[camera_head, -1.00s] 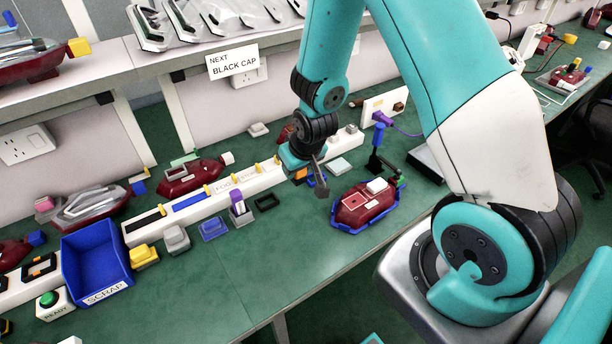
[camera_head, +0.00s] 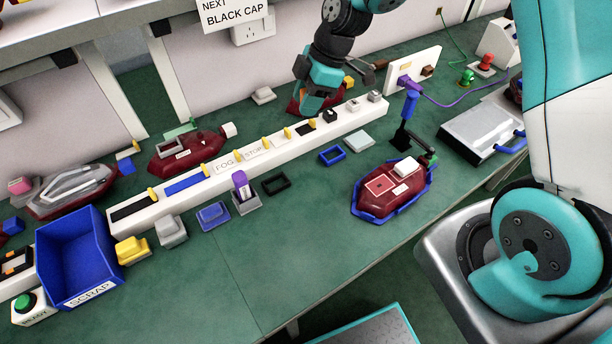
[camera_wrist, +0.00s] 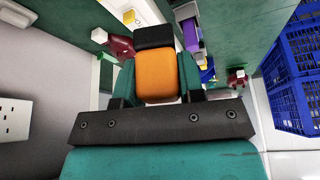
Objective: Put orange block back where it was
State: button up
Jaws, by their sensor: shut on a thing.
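The orange block (camera_wrist: 157,76) is between my gripper's two fingers in the wrist view, with a black piece (camera_wrist: 154,37) at its far end. My gripper (camera_wrist: 158,68) is shut on it. In the head view my gripper (camera_head: 318,98) points down at the back of the long white rail (camera_head: 160,205), beside a dark red lamp that it partly hides. Only a small orange patch shows at its left side there. A blue empty frame (camera_head: 332,156) and a black empty frame (camera_head: 277,184) lie on the green bench in front of the rail.
A red lamp in a blue cradle (camera_head: 388,190) stands front right, near a blue post (camera_head: 406,115). Yellow, grey and blue blocks line the rail's front left. A blue scrap bin (camera_head: 80,255) stands at the left. The bench's front middle is clear.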

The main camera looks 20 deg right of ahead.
jog(key=n, duration=0.1)
jog(key=n+g, duration=0.1)
jog(key=shift+s+a+r+n, duration=0.1)
jog(key=shift+a+r+n, duration=0.3)
jog(key=shift+s+f, duration=0.1)
jog(key=shift+f, duration=0.2)
notch_tip(320, 180, down, 19)
jog(key=shift+p, duration=1.15)
jog(key=shift+f, duration=0.15)
jog(key=o, duration=0.9)
